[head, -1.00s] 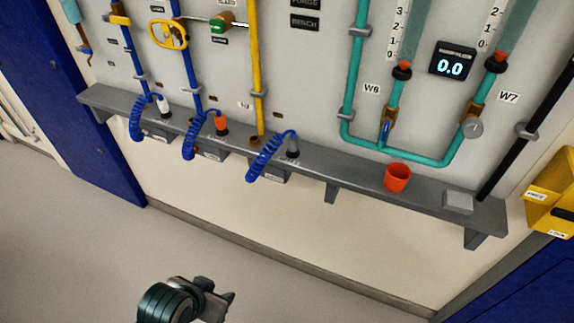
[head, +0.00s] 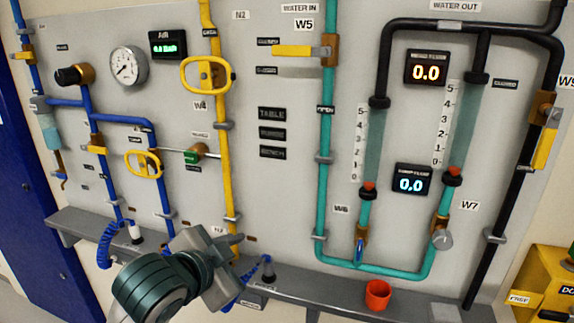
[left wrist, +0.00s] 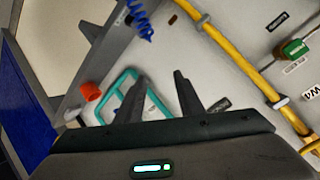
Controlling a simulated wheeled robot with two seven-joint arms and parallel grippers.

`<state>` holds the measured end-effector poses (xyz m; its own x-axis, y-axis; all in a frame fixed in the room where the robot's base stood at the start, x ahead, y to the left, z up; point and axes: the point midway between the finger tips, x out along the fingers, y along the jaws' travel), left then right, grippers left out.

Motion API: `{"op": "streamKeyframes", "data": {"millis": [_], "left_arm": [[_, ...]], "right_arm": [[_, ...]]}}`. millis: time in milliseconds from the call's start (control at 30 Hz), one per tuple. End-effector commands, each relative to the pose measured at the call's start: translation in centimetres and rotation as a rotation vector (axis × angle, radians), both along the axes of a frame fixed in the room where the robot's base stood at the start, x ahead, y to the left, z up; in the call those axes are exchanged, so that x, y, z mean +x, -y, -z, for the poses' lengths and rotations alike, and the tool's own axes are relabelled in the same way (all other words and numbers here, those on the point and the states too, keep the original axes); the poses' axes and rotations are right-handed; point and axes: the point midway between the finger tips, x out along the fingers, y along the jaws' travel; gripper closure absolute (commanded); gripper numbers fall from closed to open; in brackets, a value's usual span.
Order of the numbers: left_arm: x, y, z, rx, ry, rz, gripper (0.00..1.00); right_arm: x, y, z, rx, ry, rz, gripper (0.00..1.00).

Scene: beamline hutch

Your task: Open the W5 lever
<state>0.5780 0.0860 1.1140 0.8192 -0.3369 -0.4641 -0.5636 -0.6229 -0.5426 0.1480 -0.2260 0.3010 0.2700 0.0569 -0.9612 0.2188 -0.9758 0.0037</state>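The W5 lever (head: 295,51) is a yellow handle on a brass valve body (head: 330,49) near the top of the teal water-in pipe, under the W5 label (head: 303,24). It lies horizontal, pointing left from the pipe. A tag (head: 325,109) lower on the pipe seems to read OPEN. My left gripper (head: 215,262) is low in front of the panel, below and left of the lever, touching nothing visible. In the left wrist view its two fingers (left wrist: 163,88) stand apart with nothing between them. The W5 lever is not visible there. My right gripper is not in view.
A yellow pipe with the W4 handle (head: 207,75) runs left of the teal pipe. A grey shelf (head: 335,290) below carries a red cup (head: 378,294) and coiled blue hoses. Two digital displays (head: 427,68) read 0.0. The panel between the yellow and teal pipes is mostly flat.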

Motion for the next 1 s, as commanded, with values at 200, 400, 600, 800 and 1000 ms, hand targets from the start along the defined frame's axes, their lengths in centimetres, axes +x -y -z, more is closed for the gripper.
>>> {"op": "streamKeyframes", "data": {"millis": [200, 400, 600, 800, 1000], "left_arm": [[1.0, 1.6, -9.2, 0.126, 0.182, 0.086, 0.66], [0.6, 2.6, -16.7, 0.256, 0.336, 0.140, 0.66], [-0.8, 3.2, -23.9, 0.400, 0.485, 0.168, 0.66], [-2.9, 3.4, -30.3, 0.545, 0.618, 0.169, 0.66], [-4.7, 3.3, -34.2, 0.645, 0.700, 0.157, 0.66]], "right_arm": [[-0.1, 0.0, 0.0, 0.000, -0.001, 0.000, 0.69], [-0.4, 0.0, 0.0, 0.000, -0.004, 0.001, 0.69], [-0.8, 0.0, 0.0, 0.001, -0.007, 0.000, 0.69], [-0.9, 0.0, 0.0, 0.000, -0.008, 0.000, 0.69], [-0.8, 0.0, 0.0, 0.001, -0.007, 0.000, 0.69]]}}
